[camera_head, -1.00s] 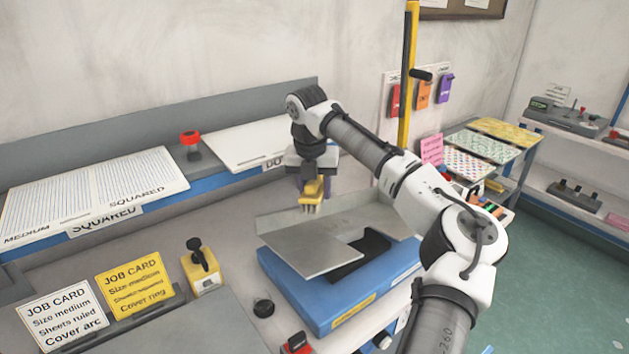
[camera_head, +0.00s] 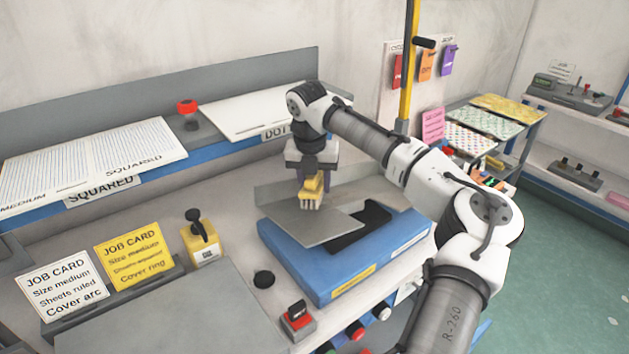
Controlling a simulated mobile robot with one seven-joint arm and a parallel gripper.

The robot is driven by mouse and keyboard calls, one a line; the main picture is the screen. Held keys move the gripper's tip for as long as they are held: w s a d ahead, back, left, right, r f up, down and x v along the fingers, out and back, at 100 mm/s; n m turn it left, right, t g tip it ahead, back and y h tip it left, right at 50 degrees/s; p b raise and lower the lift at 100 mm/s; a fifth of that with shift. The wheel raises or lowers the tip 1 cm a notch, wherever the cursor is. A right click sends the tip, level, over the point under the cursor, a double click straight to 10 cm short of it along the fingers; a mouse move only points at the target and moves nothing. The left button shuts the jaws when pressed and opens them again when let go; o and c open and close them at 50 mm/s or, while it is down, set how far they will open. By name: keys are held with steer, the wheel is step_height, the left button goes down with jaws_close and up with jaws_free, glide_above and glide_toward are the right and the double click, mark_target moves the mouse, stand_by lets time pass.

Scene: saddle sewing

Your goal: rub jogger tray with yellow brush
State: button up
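My gripper (camera_head: 313,178) points down and is shut on the yellow brush (camera_head: 312,188). The brush's pale bristles face down, at or just above the grey metal plate of the jogger tray (camera_head: 318,229); I cannot tell whether they touch. The tray has a raised grey back wall and a dark gap at its right, and sits on a blue base (camera_head: 328,283) with a yellow label. My fingers are partly hidden by the brush and wrist.
Job cards (camera_head: 133,256) lean further left. A red-topped button box (camera_head: 298,319) is in front. A shelf with paper stacks (camera_head: 92,178) runs behind, and a yellow post (camera_head: 409,75) rises behind my arm.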

mark_target(358, 189)
steer(key=shift+s+f, duration=0.25)
steer(key=shift+f, duration=0.75)
stand_by(0.3)
steer(key=shift+d, duration=0.1)
